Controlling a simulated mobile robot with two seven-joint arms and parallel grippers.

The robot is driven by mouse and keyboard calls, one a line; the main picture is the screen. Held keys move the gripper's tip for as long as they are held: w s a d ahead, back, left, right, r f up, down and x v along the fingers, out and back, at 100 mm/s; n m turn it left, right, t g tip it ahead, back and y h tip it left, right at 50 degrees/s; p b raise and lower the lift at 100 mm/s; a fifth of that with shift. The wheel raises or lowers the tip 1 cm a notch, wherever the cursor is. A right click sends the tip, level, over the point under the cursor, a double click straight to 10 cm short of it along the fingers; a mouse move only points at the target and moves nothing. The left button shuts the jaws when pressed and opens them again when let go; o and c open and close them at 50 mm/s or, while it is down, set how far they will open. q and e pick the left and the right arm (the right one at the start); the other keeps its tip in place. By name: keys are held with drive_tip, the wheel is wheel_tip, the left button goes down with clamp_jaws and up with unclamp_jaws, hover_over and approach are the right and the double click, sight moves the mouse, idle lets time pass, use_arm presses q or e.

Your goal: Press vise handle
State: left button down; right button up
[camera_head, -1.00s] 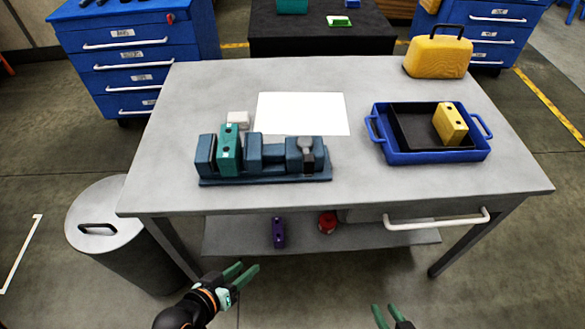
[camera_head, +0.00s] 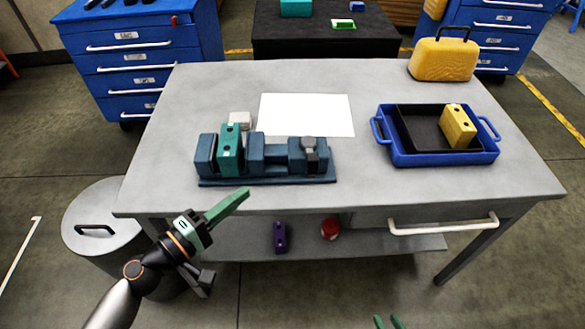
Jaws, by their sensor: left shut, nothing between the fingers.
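A dark blue vise (camera_head: 270,154) stands on the grey table, left of its middle. A teal block (camera_head: 230,150) with holes stands upright between its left jaws. The vise handle (camera_head: 310,147), grey with a dark lower part, is at the vise's right end. My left gripper (camera_head: 236,197) is shut and empty at the table's front edge, in front of the vise and apart from it. My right gripper (camera_head: 388,322) shows only its fingertips at the bottom edge, spread a little apart, with nothing visible between them.
A blue tray (camera_head: 391,157) holding a yellow block (camera_head: 458,126) stands at the right. A yellow case (camera_head: 443,59) is behind it. A white sheet (camera_head: 307,114) and a small white block (camera_head: 240,119) lie behind the vise. A grey bin (camera_head: 88,205) stands left of the table.

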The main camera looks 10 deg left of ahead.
use_arm(q)
drive_tip(key=shift+w+r, duration=0.1)
idle(0.3)
drive_tip(key=s+d+p+x, duration=0.1)
drive_tip(key=p+x, duration=0.4)
drive_tip(key=x, duration=0.7)
drive_tip(key=shift+d, duration=0.85)
drive_tip(key=shift+w, duration=0.1)
